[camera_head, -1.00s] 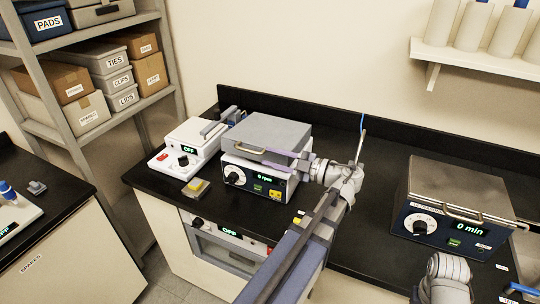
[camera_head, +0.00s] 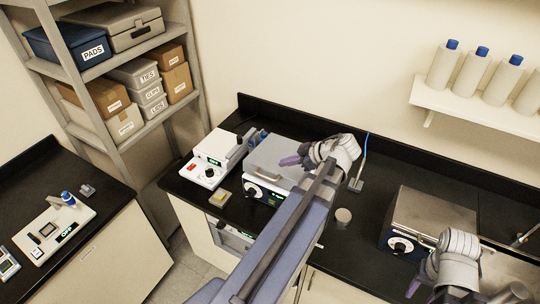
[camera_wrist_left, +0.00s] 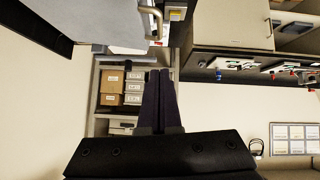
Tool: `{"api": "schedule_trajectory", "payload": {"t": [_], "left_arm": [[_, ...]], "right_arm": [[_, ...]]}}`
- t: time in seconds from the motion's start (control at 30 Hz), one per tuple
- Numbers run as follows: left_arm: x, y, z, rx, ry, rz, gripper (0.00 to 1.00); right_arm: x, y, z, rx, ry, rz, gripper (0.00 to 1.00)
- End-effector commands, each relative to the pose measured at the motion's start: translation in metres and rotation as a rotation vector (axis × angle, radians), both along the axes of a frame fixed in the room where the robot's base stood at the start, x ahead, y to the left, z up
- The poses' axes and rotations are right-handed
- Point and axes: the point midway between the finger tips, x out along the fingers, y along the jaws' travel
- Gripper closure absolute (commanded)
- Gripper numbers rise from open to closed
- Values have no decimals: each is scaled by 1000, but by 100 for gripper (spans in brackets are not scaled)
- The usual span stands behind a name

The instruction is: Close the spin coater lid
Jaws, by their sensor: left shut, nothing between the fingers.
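The spin coater (camera_head: 266,191) stands on the black bench, with a dial and green display on its front. Its grey lid (camera_head: 278,155) looks level over the body; whether it is fully seated I cannot tell. In the left wrist view the lid (camera_wrist_left: 105,22) and its handle (camera_wrist_left: 155,22) fill the upper left. My left gripper (camera_head: 288,161) is at the lid's right side in the head view, shut and empty; its dark fingers (camera_wrist_left: 158,95) are together in the wrist view. My right gripper (camera_head: 413,288) is low at the right, partly hidden by its wrist; its opening is unclear.
A white instrument (camera_head: 208,165) stands left of the coater, with a yellow-topped block (camera_head: 223,197) in front. A steel-topped box (camera_head: 440,215) stands at the right. Bottles (camera_head: 446,65) stand on the wall shelf.

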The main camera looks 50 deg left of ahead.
Motion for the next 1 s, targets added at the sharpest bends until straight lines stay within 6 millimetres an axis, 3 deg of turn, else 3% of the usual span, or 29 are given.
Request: {"api": "schedule_trajectory", "payload": {"t": [0.03, 0.13, 0.47, 0.67, 1.0], "left_arm": [[0, -2, 15, -27, 8, -14, 100], [0, -4, 19, -68, 19, -38, 100], [1, -5, 15, -97, 27, -57, 100], [-4, 12, -7, -96, 27, -54, 100], [-16, 59, -57, -95, 26, -53, 100]], "right_arm": [[0, 0, 19, 0, 0, -1, 50], [0, 0, 29, 0, 0, -1, 50], [0, 0, 29, 0, 0, -1, 50], [0, 0, 7, 0, 1, 5, 50], [1, 0, -43, 1, -3, 1, 50]]}}
